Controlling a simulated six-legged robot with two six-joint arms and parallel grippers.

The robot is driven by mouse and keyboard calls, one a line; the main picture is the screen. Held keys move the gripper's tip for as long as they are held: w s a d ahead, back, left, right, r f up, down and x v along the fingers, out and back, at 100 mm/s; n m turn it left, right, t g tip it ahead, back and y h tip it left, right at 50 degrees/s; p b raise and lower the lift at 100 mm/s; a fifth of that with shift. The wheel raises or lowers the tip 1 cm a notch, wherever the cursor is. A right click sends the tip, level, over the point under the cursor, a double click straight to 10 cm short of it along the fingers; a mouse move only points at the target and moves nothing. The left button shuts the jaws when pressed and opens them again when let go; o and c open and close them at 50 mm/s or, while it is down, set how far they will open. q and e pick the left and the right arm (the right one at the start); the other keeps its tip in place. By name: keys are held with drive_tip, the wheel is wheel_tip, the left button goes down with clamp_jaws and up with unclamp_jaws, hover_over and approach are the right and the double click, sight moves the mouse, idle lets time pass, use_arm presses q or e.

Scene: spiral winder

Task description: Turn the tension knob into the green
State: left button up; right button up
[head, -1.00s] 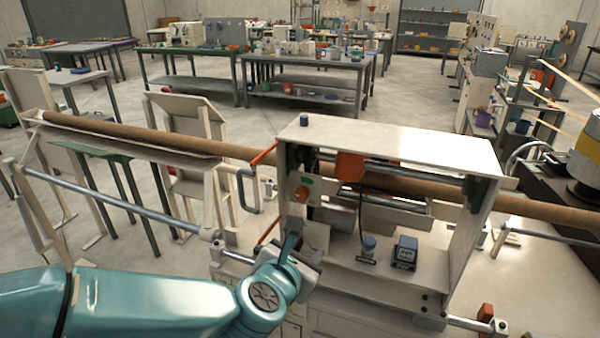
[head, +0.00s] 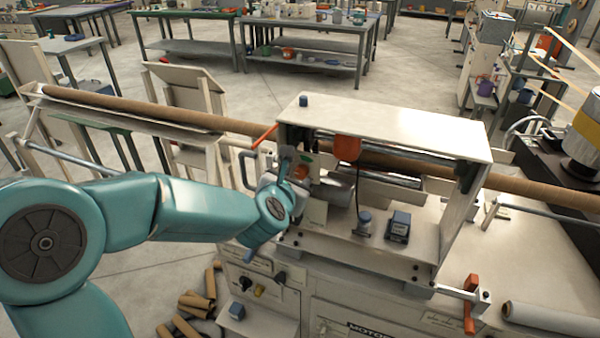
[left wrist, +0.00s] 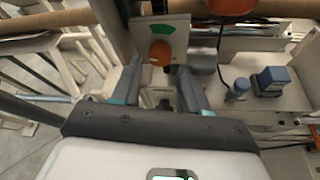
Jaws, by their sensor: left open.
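The orange tension knob (left wrist: 161,53) sits on a pale upright panel (left wrist: 178,40), with a green patch (left wrist: 160,30) just above it in the left wrist view. In the head view the knob (head: 300,172) shows partly behind my gripper, on the left side of the winder's frame. My left gripper (left wrist: 159,68) is open, with one finger on each side of the line to the knob. The fingertips are close to the knob, but I cannot tell whether they reach around it. Nothing is held. My left gripper also shows in the head view (head: 292,173).
The winder's white top plate (head: 390,124) overhangs the panel. A long brown tube (head: 150,112) runs through the machine. An orange block (head: 347,148) hangs under the plate. A blue-capped post (head: 364,222) and a dark blue box (head: 398,226) stand right of the panel.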

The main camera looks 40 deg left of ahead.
sight(301, 173)
use_arm(q)
drive_tip(key=p+x, duration=0.1)
drive_tip(key=x, duration=0.4)
drive_tip(key=shift+c, duration=0.2)
drive_tip(key=shift+w, duration=0.1)
drive_tip(key=c, duration=0.7)
drive_tip(key=shift+b, duration=0.3)
